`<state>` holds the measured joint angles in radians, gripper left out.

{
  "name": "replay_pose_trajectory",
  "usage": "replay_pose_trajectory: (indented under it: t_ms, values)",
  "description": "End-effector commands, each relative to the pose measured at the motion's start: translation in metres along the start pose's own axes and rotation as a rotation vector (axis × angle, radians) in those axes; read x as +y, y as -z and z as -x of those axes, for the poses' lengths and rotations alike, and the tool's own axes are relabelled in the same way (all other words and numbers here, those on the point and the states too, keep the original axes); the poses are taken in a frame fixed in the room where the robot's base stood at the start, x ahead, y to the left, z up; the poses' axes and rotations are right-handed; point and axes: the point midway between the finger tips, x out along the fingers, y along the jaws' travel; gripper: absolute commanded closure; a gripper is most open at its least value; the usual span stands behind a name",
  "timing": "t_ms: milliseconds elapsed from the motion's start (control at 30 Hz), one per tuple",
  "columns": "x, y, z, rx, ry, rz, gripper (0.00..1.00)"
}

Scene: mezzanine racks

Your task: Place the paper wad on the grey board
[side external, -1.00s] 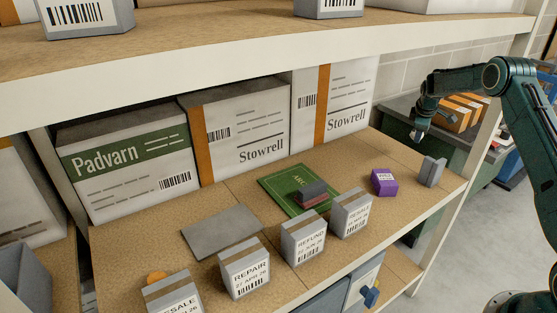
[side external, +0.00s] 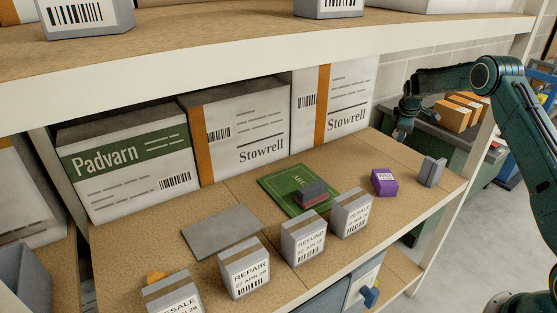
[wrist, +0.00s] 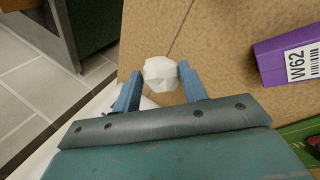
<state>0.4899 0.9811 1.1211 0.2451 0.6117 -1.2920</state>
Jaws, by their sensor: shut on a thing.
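The paper wad (wrist: 163,74) is a white, faceted lump between the fingertips of my gripper (wrist: 156,80) in the wrist view. The fingers are shut on it. In the side external view my gripper (side external: 401,133) hangs at the back right of the shelf, and I cannot make out the wad there. The grey board (side external: 222,232) lies flat at the left middle of the shelf, bare on top. My gripper is well to its right and apart from it.
A green book (side external: 281,189) with a dark red-based block (side external: 312,191) on it lies between board and gripper. A purple box (side external: 384,182) and a grey holder (side external: 432,171) stand at right. Labelled boxes (side external: 303,240) line the front. Large cartons (side external: 238,135) and an upper shelf (side external: 250,65) bound the space.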

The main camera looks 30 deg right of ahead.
Motion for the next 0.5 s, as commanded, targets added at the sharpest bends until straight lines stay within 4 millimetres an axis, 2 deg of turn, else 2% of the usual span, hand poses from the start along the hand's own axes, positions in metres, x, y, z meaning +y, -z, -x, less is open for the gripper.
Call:
replay_pose_trajectory:
  t_ms: [33,200,500]
  values:
    - [-0.006,0.017,0.003,0.015,0.000,0.032,0.79]
    - [-0.032,0.074,0.015,0.070,0.001,0.146,0.79]
    - [-0.090,0.170,0.042,0.170,0.003,0.354,0.79]
